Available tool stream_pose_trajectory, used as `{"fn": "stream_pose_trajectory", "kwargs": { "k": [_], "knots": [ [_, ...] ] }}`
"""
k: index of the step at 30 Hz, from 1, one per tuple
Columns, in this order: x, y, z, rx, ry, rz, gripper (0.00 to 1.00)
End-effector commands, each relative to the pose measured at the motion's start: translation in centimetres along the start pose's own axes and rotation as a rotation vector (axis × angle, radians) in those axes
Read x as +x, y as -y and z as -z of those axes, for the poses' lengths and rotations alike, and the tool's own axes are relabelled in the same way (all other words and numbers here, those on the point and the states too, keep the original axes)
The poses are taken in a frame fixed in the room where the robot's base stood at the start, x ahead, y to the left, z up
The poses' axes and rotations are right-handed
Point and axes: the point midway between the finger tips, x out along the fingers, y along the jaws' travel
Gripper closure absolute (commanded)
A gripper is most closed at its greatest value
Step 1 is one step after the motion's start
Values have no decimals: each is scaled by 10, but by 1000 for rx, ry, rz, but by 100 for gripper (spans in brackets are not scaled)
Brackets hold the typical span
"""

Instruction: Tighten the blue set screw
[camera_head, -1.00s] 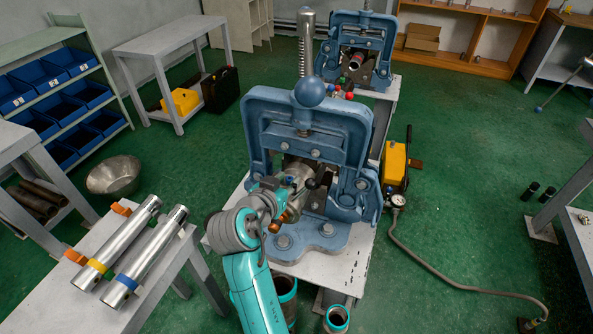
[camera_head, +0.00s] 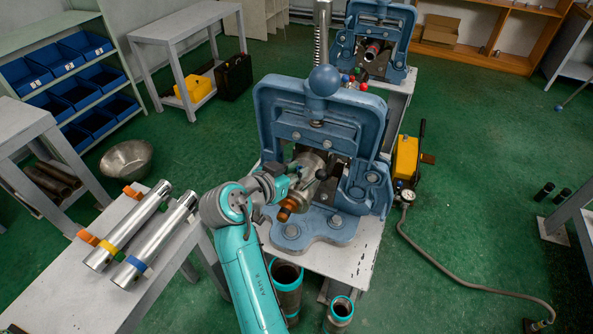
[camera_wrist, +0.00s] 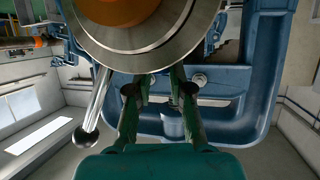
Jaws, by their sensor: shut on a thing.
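My gripper (camera_wrist: 160,92) is at the side of a round steel flange with an orange centre (camera_wrist: 125,10), on the near face of the front blue vise (camera_head: 322,150). In the wrist view its two green fingers point up beneath the flange's rim, with a narrow gap between them. The fingers are shut on a small part beside the flange, taken to be the blue set screw. The screw itself is hidden by the fingers, and its colour does not show clearly. In the head view my wrist reaches the flange (camera_head: 312,166) from the left.
A steel bar with a ball end (camera_wrist: 85,135) hangs close left of my fingers. Two steel pipes (camera_head: 150,235) lie on the left bench. Teal-rimmed pipes (camera_head: 288,285) stand below the vise. A yellow pump (camera_head: 405,158) and hose are at right.

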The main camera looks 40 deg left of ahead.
Motion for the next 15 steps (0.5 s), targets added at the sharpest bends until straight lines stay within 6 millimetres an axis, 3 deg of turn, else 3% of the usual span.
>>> {"fn": "stream_pose_trajectory", "kwargs": {
  "k": [10, 11, 15],
  "knots": [
    [0, 0, 0, 9, -2, -18, 100],
    [0, 0, 0, 9, -2, -18, 72],
    [0, 0, 0, 8, -2, -18, 69]
  ]
}}
